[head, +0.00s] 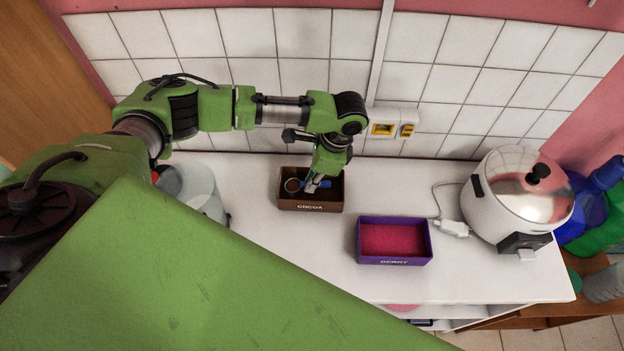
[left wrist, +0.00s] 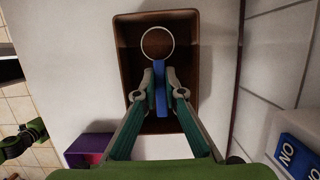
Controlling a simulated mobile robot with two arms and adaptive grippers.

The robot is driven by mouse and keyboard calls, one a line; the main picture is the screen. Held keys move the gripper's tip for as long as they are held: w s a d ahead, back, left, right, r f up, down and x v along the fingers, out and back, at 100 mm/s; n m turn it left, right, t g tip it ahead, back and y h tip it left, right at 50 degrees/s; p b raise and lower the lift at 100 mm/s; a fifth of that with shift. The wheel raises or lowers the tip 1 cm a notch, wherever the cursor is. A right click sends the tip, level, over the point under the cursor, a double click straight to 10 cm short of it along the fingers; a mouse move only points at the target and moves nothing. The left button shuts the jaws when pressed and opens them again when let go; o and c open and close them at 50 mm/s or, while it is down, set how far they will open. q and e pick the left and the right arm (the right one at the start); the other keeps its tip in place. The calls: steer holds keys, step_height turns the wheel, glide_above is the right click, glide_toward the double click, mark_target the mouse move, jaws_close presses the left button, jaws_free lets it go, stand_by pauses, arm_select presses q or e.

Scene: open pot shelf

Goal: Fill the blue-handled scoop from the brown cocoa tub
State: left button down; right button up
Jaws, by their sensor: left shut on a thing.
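The brown cocoa tub (head: 311,207) stands on the white counter near the tiled wall, with dark brown inside. It also shows in the left wrist view (left wrist: 188,22). My left gripper (head: 316,190) reaches down over the tub. In the left wrist view my left gripper (left wrist: 160,88) is shut on the blue handle of the scoop (left wrist: 160,97). The scoop's round pale rim (left wrist: 157,29) lies within the tub's outline, toward its left end in the head view. Brown shows inside the rim; whether that is cocoa in the scoop or the tub behind, I cannot tell.
A purple tub (head: 394,262) with red contents stands right of the cocoa tub. A clear container (head: 203,188) stands to the left. A white cooker (head: 511,205) with a cable stands at right. The tiled wall (head: 300,80) is close behind. Counter between is clear.

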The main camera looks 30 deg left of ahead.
arm_select(q)
steer(key=shift+r+p, duration=2.35)
steer(key=shift+r, duration=1.25)
